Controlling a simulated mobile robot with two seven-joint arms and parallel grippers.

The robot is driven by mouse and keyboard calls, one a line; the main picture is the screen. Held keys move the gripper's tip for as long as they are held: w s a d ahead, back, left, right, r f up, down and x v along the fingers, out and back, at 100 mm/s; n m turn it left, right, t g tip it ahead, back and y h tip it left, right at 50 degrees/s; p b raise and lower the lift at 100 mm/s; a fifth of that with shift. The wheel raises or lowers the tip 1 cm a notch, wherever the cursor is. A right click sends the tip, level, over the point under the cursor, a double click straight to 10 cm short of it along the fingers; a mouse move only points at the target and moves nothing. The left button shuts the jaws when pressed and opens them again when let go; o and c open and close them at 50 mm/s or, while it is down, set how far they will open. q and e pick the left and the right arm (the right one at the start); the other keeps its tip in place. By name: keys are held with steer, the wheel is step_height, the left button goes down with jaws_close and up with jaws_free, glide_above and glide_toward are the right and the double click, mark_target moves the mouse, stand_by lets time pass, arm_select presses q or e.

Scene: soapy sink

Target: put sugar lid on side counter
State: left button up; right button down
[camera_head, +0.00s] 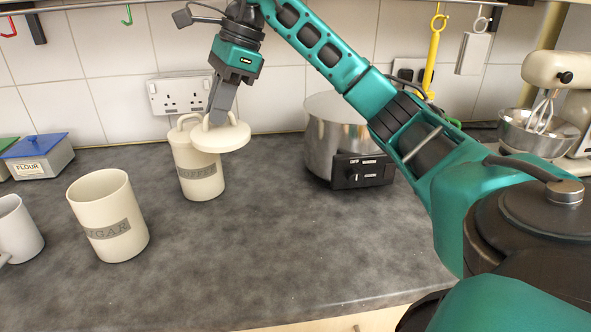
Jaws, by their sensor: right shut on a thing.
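The round cream sugar lid (222,139) is held by its loop handle in my right gripper (216,119), which is shut on it and points down. The lid is roughly level and overlaps the upper right of a lidded cream canister (201,178) in the picture; I cannot tell whether they touch. The cream sugar canister (110,222), with SUGAR on its label, stands open and upright to the left, apart from the lid. All are over the dark grey counter (260,260). My left gripper is not in view.
A steel pot-like appliance (331,136) stands right of the lid. A white mug (17,230) and a blue-lidded flour box (38,157) are at left. A stand mixer (560,75) is far right. The counter's front middle is clear.

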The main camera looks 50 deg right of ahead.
mark_target(242, 124)
steer(key=d+m, duration=0.1)
steer(key=r+m, duration=0.1)
steer(key=d+r+m+t, duration=0.1)
steer(key=shift+s+d+r+m+h+b, duration=0.1)
steer(key=shift+d+r+m+h+b, duration=0.1)
steer(key=shift+d+m+h+b, duration=0.15)
steer(key=shift+f, duration=0.35)
step_height(242, 124, down, 9)
steer(key=shift+r+b, duration=0.2)
steer(key=shift+b, duration=0.8)
step_height(242, 124, down, 10)
steer(key=shift+r+b, duration=0.2)
steer(key=shift+b, duration=0.55)
steer(key=shift+f, duration=0.4)
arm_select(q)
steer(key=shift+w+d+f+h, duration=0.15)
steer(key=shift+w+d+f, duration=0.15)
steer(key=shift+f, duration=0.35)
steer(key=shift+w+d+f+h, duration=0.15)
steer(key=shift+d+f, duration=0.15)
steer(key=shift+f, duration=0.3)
